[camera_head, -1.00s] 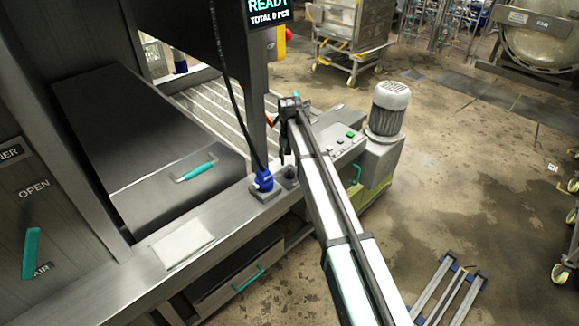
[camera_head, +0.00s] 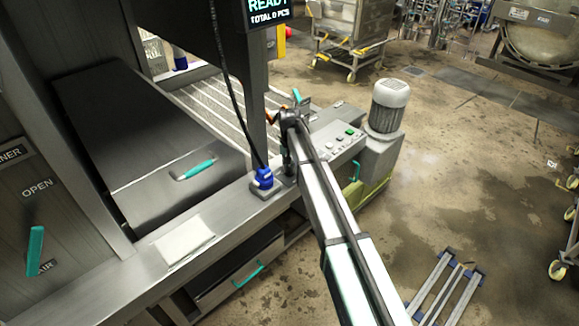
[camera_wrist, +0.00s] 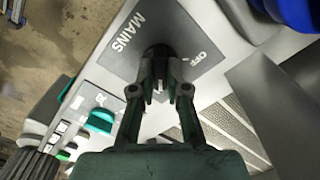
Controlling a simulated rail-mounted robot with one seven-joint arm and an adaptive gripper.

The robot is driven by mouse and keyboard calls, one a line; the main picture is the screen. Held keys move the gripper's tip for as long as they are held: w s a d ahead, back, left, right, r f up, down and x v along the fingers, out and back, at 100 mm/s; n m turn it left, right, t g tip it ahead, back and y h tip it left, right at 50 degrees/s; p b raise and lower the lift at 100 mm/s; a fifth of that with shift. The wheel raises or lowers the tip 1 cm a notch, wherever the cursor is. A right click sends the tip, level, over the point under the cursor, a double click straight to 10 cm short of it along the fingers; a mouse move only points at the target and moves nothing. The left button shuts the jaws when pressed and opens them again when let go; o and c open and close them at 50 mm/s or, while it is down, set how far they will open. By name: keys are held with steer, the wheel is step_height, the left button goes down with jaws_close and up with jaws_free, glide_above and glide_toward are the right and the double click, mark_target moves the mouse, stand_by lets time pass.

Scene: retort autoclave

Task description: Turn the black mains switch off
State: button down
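The black mains switch (camera_wrist: 157,54) sits on a dark grey plate (camera_wrist: 125,38) marked MAINS and OFF in the wrist view. My gripper (camera_wrist: 160,72) comes down over it, its two fingers close together with the switch between their tips. The fingers look shut on it, though the contact itself is partly hidden. OFF is printed right of the switch in that view. In the head view my gripper (camera_head: 288,164) points down at the bench edge beside the blue plug, and the switch is hidden behind it.
The blue plug (camera_head: 263,179) with its black cable stands just left of my gripper. A control panel with buttons (camera_head: 337,144) and a grey motor (camera_head: 387,106) lie to the right. A teal-handled cover (camera_head: 195,170) is at left. Open floor lies further right.

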stand_by(0.3)
steer(key=n+b, duration=0.1)
steer(key=n, duration=0.3)
steer(key=shift+f+b, duration=0.1)
steer(key=shift+b, duration=0.2)
steer(key=n+b, duration=0.1)
steer(key=n, duration=0.4)
steer(key=n+b, duration=0.1)
steer(key=n, duration=0.3)
steer(key=shift+n, duration=0.4)
steer(key=shift+n+b, duration=0.3)
steer(key=shift+n, duration=1.7)
steer(key=c, duration=1.2)
jaws_free()
steer(key=shift+o, duration=0.2)
steer(key=shift+r, duration=0.2)
